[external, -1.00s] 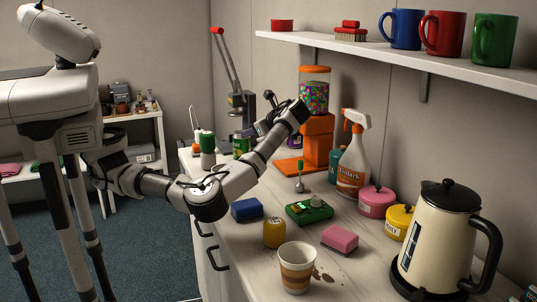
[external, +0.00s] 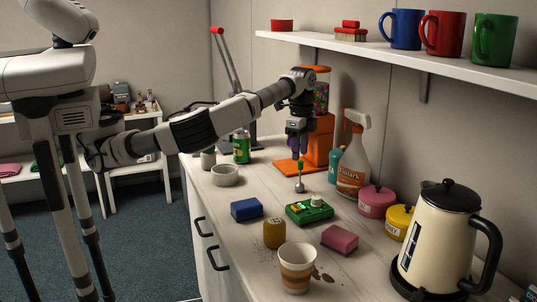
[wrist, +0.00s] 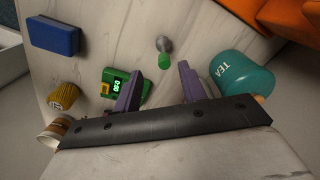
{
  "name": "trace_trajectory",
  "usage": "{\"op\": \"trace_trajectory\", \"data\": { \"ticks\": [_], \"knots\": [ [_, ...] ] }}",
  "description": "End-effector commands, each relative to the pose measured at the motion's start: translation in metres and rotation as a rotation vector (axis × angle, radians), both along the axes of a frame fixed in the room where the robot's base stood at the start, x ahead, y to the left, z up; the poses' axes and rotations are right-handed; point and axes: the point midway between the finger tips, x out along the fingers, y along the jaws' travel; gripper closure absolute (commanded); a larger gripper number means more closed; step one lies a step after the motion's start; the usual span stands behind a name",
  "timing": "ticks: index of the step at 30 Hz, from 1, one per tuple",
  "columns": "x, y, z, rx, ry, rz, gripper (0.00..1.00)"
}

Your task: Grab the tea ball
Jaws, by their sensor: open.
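The tea ball (external: 300,187) is a small metal ball with a green-tipped handle, standing upright on the counter in front of the orange dispenser. In the wrist view the tea ball (wrist: 164,46) shows from above, beyond the fingertips and between their lines. My gripper (external: 297,150) points down just above the handle's green top. In the wrist view my gripper (wrist: 158,82) is open, its two purple fingers apart with nothing held between them. I cannot tell whether the handle top is level with the fingertips.
A teal TEA canister (wrist: 240,75) stands right of my fingers. The orange candy dispenser (external: 318,140) and spray bottle (external: 353,165) stand close behind.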

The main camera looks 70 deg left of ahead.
Motion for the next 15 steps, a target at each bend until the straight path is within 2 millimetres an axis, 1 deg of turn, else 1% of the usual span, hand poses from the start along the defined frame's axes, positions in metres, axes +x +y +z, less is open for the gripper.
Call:
{"op": "trace_trajectory", "data": {
  "ticks": [3, 8, 10, 15],
  "knots": [
    [0.000, 0.000, -0.016, 0.000, 0.001, -0.001, 0.58],
    [0.001, 0.001, -0.025, 0.001, 0.000, -0.001, 0.58],
    [0.002, 0.002, -0.031, 0.002, 0.002, 0.000, 0.58],
    [0.005, 0.004, -0.057, 0.004, 0.002, 0.000, 0.58]
  ]
}}
